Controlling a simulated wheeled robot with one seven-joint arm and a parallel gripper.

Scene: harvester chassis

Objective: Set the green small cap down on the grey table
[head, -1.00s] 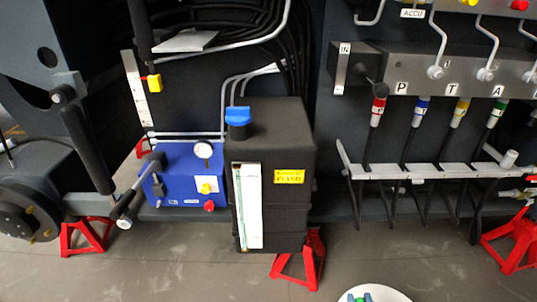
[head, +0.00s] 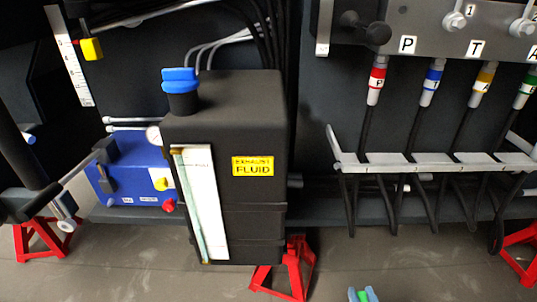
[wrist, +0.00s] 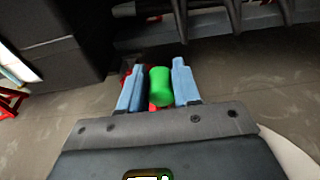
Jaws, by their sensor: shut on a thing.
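The green small cap (wrist: 160,87) is held between the two blue fingers of my gripper (wrist: 157,88) in the wrist view. In the head view only the tips of my gripper (head: 363,295) show at the bottom edge, with a bit of the green cap (head: 363,296) between them. The cap is in the air, with the floor behind it. The grey table is not in view in either picture.
A black exhaust fluid tank (head: 240,140) with a blue cap (head: 180,90) stands ahead. A blue pump unit (head: 135,170) is left of it. Red stands (head: 288,270) rest on the floor. Hoses with coloured ends hang at a rack (head: 420,165) on the right.

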